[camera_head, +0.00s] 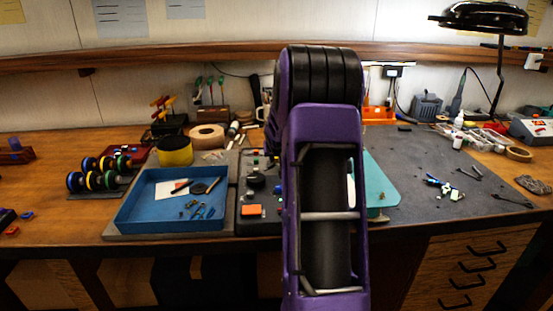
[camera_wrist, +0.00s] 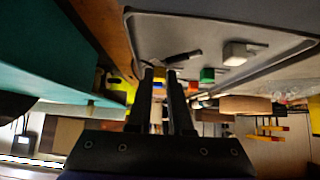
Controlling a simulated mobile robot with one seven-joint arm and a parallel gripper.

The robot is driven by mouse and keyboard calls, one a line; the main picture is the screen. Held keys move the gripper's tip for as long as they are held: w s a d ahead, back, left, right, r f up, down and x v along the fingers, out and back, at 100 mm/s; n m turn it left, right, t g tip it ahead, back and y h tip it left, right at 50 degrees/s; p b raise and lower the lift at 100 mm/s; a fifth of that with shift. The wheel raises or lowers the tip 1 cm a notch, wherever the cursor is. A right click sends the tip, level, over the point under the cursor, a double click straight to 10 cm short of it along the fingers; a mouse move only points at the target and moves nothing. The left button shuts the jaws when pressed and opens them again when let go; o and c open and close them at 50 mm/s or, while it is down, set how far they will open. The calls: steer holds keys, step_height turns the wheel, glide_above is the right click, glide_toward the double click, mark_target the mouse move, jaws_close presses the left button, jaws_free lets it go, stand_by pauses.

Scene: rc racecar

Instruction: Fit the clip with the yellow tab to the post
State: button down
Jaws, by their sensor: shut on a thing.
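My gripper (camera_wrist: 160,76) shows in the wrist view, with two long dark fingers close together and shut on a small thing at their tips. A bit of yellow shows there, which fits the clip with the yellow tab, but its shape is too small and dark to make out. In the wrist view the fingertips are beside the grey tray (camera_wrist: 165,28); I cannot tell their height above it. In the head view my purple arm hides the gripper and part of the tray (camera_head: 244,226). I cannot make out the post in either view.
The grey tray holds a green block (camera_wrist: 207,75), a pale block (camera_wrist: 238,52) and a dark piece (camera_wrist: 184,57). A blue tray (camera_head: 160,222) with small parts stands to its left. A lamp (camera_head: 485,17) stands at the back right.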

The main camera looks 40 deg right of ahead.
steer(key=shift+r, duration=0.4)
steer(key=shift+r+p, duration=1.7)
steer(key=shift+r, duration=0.2)
